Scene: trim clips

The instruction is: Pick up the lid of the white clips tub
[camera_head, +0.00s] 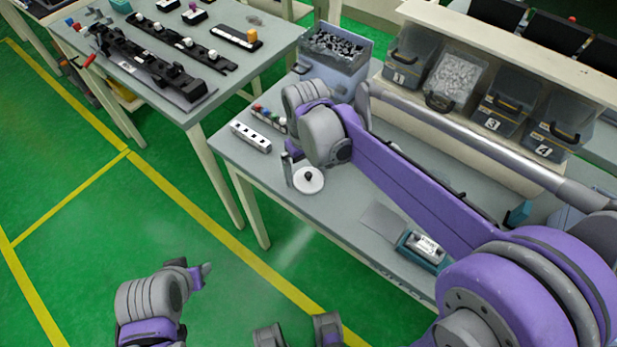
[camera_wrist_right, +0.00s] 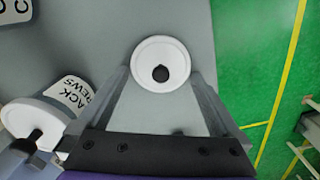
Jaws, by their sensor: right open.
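A round white lid with a black knob (camera_wrist_right: 160,68) shows in the right wrist view, seen from above. It also shows in the head view (camera_head: 309,183) near the left front edge of the grey worktable. What is under the lid is hard to tell. My right gripper (camera_wrist_right: 159,80) is open, with its fingers on either side of the lid's near part and nothing held; in the head view it is partly hidden by its own wrist (camera_head: 293,172). My left gripper (camera_head: 200,274) is over the green floor, away from the table; its jaw opening is unclear.
A second lidded tub, labelled for screws (camera_wrist_right: 68,95), stands left of the lid in the right wrist view. A white strip with dark squares (camera_head: 251,137) lies behind the lid. A teal device (camera_head: 421,251) sits at the front edge. Numbered bins (camera_head: 403,70) line the back.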

